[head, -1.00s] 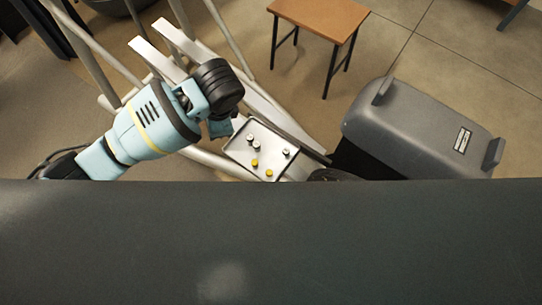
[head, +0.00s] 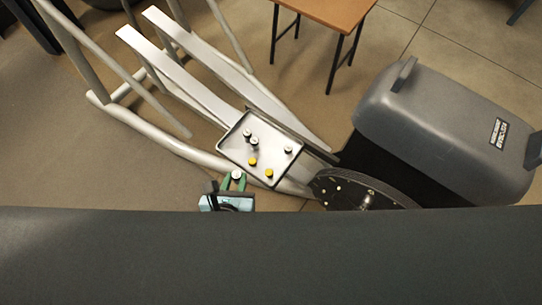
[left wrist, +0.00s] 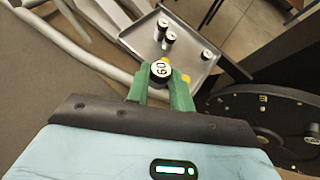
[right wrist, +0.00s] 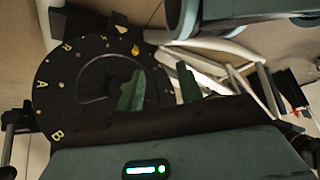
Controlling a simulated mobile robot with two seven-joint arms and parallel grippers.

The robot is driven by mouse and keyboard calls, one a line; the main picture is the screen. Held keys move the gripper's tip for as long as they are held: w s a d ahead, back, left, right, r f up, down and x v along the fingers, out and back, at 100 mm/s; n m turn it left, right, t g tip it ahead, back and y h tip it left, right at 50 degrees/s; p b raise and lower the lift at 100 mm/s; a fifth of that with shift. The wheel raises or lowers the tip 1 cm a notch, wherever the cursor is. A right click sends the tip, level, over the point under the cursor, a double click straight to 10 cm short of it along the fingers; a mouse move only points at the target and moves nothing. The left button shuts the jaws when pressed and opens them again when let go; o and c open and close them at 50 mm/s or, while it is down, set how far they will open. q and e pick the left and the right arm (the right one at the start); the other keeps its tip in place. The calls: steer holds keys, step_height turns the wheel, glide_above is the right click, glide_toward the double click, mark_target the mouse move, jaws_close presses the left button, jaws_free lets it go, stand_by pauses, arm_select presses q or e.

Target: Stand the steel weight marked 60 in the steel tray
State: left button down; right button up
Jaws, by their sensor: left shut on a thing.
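The steel weight marked 60 (left wrist: 161,69) is between the green fingers of my left gripper (left wrist: 161,84), its numbered top facing the camera. In the head view my left gripper (head: 235,182) and the weight's pale top (head: 237,174) are just off the tray's lower-left edge. The steel tray (head: 268,146) is shallow and rimmed, and it also shows in the left wrist view (left wrist: 188,52). It holds several small weights, some pale-topped (head: 288,150) and some yellow (head: 252,161). My right gripper (right wrist: 160,87) is open, with nothing visible between its fingers, and is out of the head view.
A dark round disc (head: 350,190) lies right of the tray; a lettered dark disc (right wrist: 60,85) shows in the right wrist view. Pale machine rails (head: 180,70) run up-left from the tray. A grey housing (head: 440,125) stands right, a wooden table (head: 330,10) behind.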

arm_select(q)
steer(key=s+d+f+m+h+b, duration=0.1)
steer(key=s+f+m+h+b, duration=0.1)
steer(key=s+f+m+h, duration=0.15)
steer(key=m+h+b, duration=0.1)
glide_above(268, 163)
steer(key=shift+s+a+f+t, duration=0.1)
steer(key=shift+s+f+t, duration=0.05)
steer(key=shift+f, duration=0.25)
steer(key=shift+s+a+f+t, duration=0.1)
steer(key=shift+s+f+t, duration=0.05)
steer(key=shift+f, duration=0.25)
steer(key=shift+w+d, duration=0.15)
steer(key=shift+w, duration=0.25)
steer(key=shift+f+b, duration=1.25)
steer(key=shift+f, duration=0.65)
steer(key=shift+r, duration=0.1)
steer(key=c, duration=1.2)
jaws_free()
